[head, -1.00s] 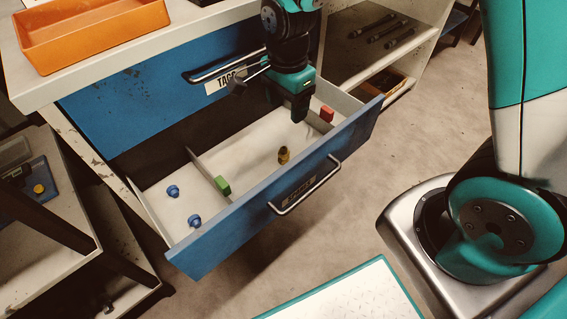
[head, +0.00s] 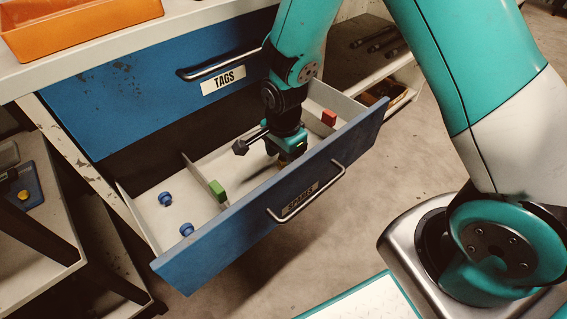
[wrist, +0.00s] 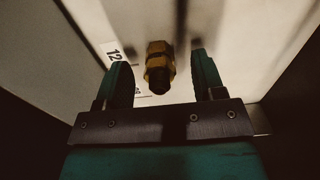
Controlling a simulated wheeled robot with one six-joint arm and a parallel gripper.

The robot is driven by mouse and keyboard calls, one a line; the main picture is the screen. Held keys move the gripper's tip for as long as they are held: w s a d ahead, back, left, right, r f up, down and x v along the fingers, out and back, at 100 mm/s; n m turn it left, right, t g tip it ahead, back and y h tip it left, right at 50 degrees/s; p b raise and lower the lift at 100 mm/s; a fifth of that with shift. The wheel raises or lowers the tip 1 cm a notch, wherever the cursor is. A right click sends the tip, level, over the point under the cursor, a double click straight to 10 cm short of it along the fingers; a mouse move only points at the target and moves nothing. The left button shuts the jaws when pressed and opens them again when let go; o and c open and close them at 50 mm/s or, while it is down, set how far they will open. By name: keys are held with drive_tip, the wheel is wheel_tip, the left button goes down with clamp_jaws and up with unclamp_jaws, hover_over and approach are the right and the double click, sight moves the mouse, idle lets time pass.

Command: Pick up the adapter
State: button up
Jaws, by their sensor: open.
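The brass adapter (wrist: 159,62) has a hex body and a dark lower end, and lies in the open drawer's middle compartment. In the wrist view it sits between the two open fingers of my gripper (wrist: 162,75), with a gap on each side. In the head view my gripper (head: 287,158) is down inside the drawer, over the adapter (head: 282,165), which is mostly hidden behind it. The fingers do not visibly touch the adapter.
The blue drawer front (head: 270,215) stands close to my gripper. Two blue fittings (head: 165,199) lie in the left compartment. A white label (wrist: 113,53) lies beside the adapter.

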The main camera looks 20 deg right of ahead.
drive_tip(key=shift+f, duration=0.85)
drive_tip(key=shift+r, duration=0.1)
drive_tip(key=shift+c, duration=0.4)
drive_tip(key=c, duration=0.9)
drive_tip(key=shift+c, duration=0.2)
